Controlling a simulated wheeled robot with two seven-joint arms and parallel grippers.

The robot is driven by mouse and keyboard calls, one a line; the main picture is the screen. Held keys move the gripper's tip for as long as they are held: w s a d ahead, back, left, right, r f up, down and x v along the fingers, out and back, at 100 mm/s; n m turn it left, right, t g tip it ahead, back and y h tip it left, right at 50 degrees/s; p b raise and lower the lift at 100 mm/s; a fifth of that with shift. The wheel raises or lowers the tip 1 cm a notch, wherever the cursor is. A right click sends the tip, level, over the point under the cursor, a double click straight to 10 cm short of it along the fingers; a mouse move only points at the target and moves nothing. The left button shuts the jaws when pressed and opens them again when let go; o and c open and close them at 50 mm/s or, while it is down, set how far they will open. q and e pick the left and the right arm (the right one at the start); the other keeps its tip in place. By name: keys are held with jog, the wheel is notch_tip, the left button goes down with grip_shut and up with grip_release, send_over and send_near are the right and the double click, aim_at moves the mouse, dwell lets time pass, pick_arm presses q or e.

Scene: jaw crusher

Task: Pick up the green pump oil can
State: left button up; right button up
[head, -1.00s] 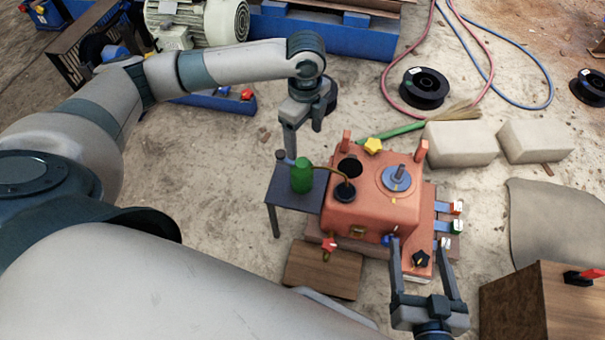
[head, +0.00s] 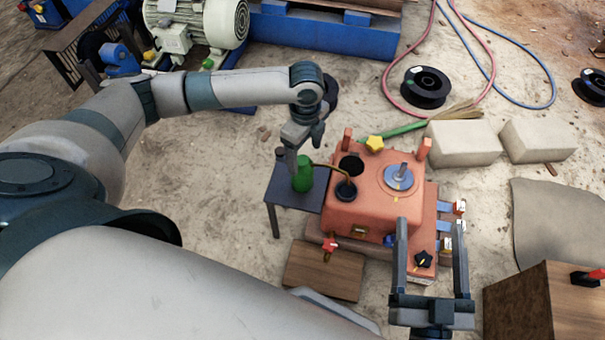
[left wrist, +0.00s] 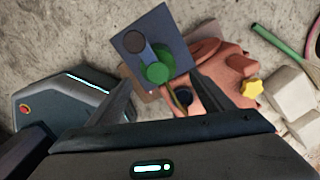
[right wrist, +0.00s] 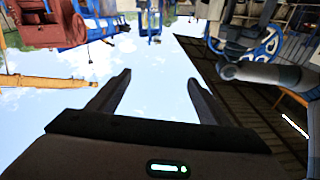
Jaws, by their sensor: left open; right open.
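The green pump oil can (head: 303,180), with a thin brass spout, stands upright on a small dark side table (head: 283,196), left of the orange machine housing (head: 372,215). It also shows in the left wrist view (left wrist: 158,66). My left gripper (head: 293,168) is open, pointing down just above and beside the can. In the left wrist view the can lies between and beyond the left fingertips (left wrist: 159,80); I cannot tell whether they touch it. My right gripper (head: 431,222) is open and empty over the housing's right front.
A dark round item (left wrist: 134,41) shares the side table. Pale blocks (head: 463,143) lie behind right; a wooden box (head: 530,305) stands front right.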

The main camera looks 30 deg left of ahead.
aim_at(305, 161)
pick_arm(q)
notch_tip(305, 161, down, 3)
jog(key=shift+f+b, duration=0.1)
jog(key=shift+b, duration=0.25)
jog(key=shift+f, duration=0.25)
pick_arm(e)
jog(key=shift+s+a+r+t+y, duration=0.1)
jog(key=shift+s+r+t+y, duration=0.1)
jog(key=shift+s+r+t, duration=0.55)
jog(key=shift+r+t+y, duration=0.2)
jog(key=shift+r+t, duration=0.25)
jog(key=shift+r, duration=0.65)
pick_arm(q)
jog(key=shift+f, duration=0.1)
jog(key=shift+s+a+f+b, duration=0.15)
jog(key=shift+f+b, duration=0.35)
jog(key=shift+f, duration=0.6)
jog(key=shift+w+a+f+b, duration=0.15)
jog(key=shift+f+b, duration=0.35)
jog(key=shift+f, duration=0.9)
pick_arm(e)
jog(key=r+t, duration=0.1)
jog(key=s+d+r+t, duration=0.1)
jog(key=r, duration=0.1)
jog(key=r+t+y, duration=0.1)
jog(key=r, duration=0.1)
jog(key=shift+s+d+r+t, duration=0.15)
jog(key=shift+s+d+t, duration=0.05)
jog(key=shift+s+t, duration=0.15)
